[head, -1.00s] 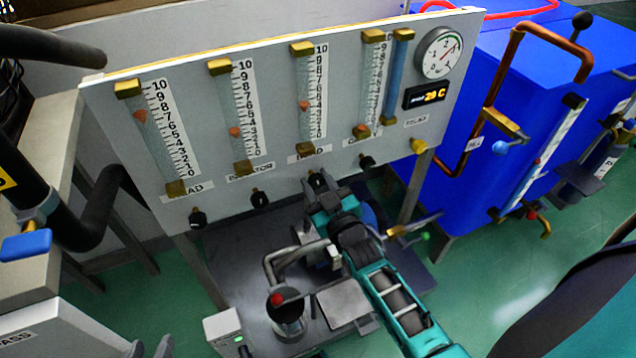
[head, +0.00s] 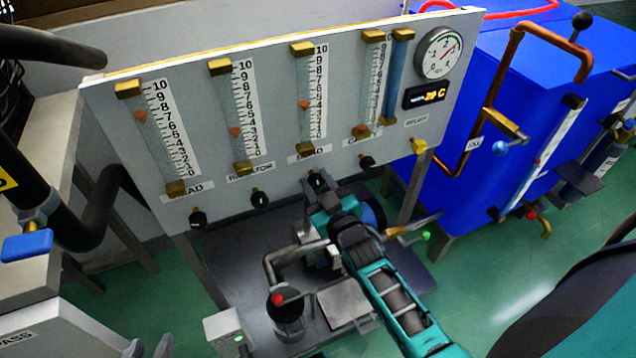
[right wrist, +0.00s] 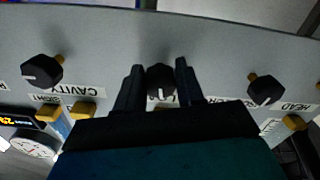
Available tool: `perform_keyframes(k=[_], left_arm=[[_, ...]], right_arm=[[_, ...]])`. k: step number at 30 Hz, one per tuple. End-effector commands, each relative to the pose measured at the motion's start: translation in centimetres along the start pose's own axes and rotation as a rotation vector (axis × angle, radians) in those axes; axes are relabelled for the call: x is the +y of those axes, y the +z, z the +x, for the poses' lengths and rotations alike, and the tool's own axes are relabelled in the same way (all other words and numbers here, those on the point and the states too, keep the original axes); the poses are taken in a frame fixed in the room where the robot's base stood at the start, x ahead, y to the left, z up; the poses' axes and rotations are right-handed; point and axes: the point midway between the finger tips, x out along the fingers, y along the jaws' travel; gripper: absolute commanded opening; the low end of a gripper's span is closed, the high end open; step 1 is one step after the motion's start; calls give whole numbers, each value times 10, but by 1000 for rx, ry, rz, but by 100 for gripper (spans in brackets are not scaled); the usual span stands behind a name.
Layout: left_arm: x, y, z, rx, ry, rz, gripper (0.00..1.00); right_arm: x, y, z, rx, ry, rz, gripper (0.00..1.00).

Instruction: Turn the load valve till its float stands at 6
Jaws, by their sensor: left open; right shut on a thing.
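The load valve is a black knob (right wrist: 160,82) with a white mark, low on the grey panel; it also shows in the head view (head: 317,181). My right gripper (right wrist: 158,80) is shut on this knob, one dark finger on each side. In the head view my right gripper (head: 318,190) reaches it from below right. Above the knob stands the load tube (head: 304,80), third from the left. Its orange float (head: 304,104) is near mid-scale, roughly at 5; the exact reading is too small to tell. My left gripper (head: 149,349) shows only two grey fingertips, apart, at the bottom edge.
Neighbouring knobs stand close on both sides, the cavity knob (right wrist: 42,70) and another black knob (right wrist: 265,90). A bent grey pipe (head: 285,258) and a red-topped fitting (head: 278,299) lie below the panel. A blue cabinet (head: 470,100) stands at right.

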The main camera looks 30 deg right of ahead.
Motion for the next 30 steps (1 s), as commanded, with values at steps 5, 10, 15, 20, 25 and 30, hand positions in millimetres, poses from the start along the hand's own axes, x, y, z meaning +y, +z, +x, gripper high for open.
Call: perform_keyframes(k=[5,10,15,20,25,30], left_arm=[[0,0,0,0,0,0,43],[0,0,0,1,0,0,43],[0,0,0,1,0,0,43],[0,0,0,1,0,0,43],[0,0,0,0,0,0,43],[0,0,0,0,0,0,43]], right_arm=[[1,8,-3,-20,0,-4,7],[1,8,-3,-20,0,-5,7],[1,8,-3,-20,0,-6,7],[1,8,-3,-20,0,-6,41],[1,5,-2,-12,0,-6,58],[0,3,-1,-7,0,-5,61]])
